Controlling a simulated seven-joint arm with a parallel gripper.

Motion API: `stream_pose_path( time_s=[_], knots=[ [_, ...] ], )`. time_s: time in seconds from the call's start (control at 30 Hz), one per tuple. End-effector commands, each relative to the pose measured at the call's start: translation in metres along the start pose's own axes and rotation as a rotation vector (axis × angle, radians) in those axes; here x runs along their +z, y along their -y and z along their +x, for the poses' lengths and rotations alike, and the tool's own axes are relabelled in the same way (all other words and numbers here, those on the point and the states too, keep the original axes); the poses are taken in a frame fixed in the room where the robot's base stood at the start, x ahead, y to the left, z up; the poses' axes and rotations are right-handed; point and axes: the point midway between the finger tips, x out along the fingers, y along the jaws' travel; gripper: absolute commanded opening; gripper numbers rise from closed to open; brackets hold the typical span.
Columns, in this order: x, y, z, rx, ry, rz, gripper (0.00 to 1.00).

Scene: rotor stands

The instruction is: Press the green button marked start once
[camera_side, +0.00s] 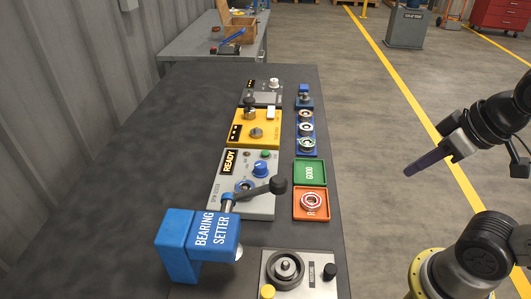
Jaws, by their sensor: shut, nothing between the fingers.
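A small green button (265,154) sits at the top right of a grey spin tester panel (265,206) on the dark workbench. Its marking is too small to read. Left of it, the panel has a display (230,162) lit with READY, and a blue knob (261,169) stands below the button. My gripper (408,173) is shut and empty. It hangs over the floor side, well to the right of the panel and apart from everything on the bench.
A blue bearing setter (185,244) with a black-knobbed lever rises in front of the panel. Green (310,181) and orange (299,210) trays lie right of it, the orange one holding a ring. A yellow unit (269,142) and a blue rack stand behind. The bench's left side is clear.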

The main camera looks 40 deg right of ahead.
Motion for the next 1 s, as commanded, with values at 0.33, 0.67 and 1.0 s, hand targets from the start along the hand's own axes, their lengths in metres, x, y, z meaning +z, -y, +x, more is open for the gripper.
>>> stream_pose_path(
  time_s=[0.33,0.67,1.0],
  knots=[
    [0.000,0.000,0.000,0.000,0.000,-0.003,0.00],
    [-0.065,0.033,-0.017,-0.146,-0.253,-0.038,0.00],
    [-0.201,0.059,-0.039,-0.322,-0.567,0.174,0.00]
  ],
)
